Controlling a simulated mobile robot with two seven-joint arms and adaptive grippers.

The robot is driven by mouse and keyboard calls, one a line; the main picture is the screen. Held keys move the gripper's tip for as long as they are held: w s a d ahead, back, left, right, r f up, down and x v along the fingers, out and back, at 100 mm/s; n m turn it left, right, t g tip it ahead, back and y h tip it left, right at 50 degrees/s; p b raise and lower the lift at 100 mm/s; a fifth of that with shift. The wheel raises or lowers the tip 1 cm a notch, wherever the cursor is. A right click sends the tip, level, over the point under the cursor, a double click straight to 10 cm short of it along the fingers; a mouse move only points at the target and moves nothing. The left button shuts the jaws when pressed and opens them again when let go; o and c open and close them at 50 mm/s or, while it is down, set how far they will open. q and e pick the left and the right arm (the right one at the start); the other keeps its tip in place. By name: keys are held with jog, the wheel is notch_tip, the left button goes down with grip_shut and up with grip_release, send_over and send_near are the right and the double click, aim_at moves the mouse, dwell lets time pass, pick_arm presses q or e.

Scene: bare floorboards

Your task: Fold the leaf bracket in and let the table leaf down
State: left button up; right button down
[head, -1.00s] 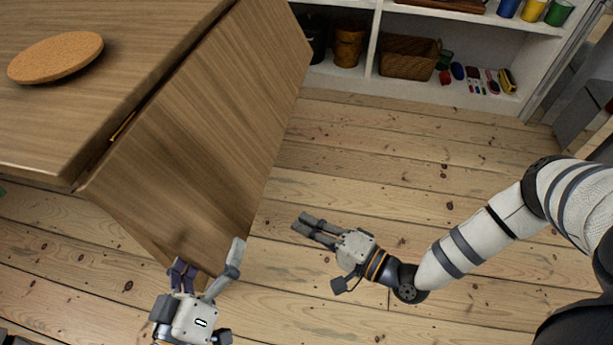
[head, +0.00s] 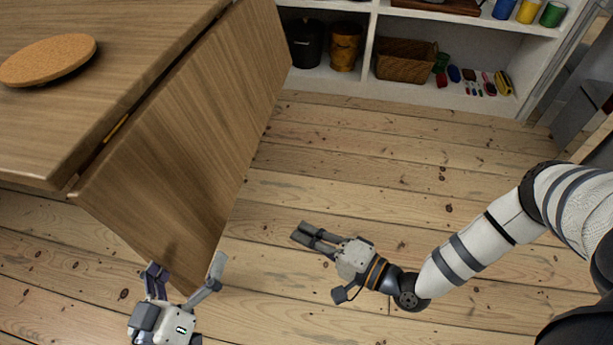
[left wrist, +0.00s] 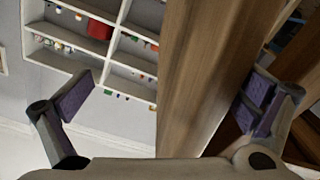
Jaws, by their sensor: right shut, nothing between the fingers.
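The table leaf (head: 190,130) slopes down from the hinged edge of the wooden table (head: 110,60). A brass-coloured hinge (head: 117,127) shows in the gap. My left gripper (head: 185,272) is open at the leaf's lower near corner, one finger on each side. In the left wrist view the leaf (left wrist: 195,75) stands between the open fingers, close to the right finger and well apart from the left one. My right gripper (head: 308,236) is shut and empty above the floor, right of the leaf. The leaf bracket is hidden in the head view; I cannot make it out among the wooden parts in the wrist view.
A round cork mat (head: 47,60) lies on the table top. A white shelf unit (head: 340,80) with a wicker basket (head: 405,62), pots and small items stands at the back. The floorboards (head: 380,165) between shelf and right arm are clear.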

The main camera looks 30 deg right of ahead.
aim_at(166, 269)
pick_arm(q)
jog(key=shift+w+a+f+m+b, duration=0.25)
jog(key=shift+w+a+f+m, duration=0.25)
jog(key=shift+w+a+m, duration=0.3)
jog(key=shift+w+a+f+m+b, duration=0.25)
jog(key=shift+w+a+f+m, duration=0.3)
jog(key=shift+w+a, duration=0.3)
jog(key=p+v, duration=0.3)
jog(key=v, duration=0.6)
jog(key=shift+a+r, duration=0.1)
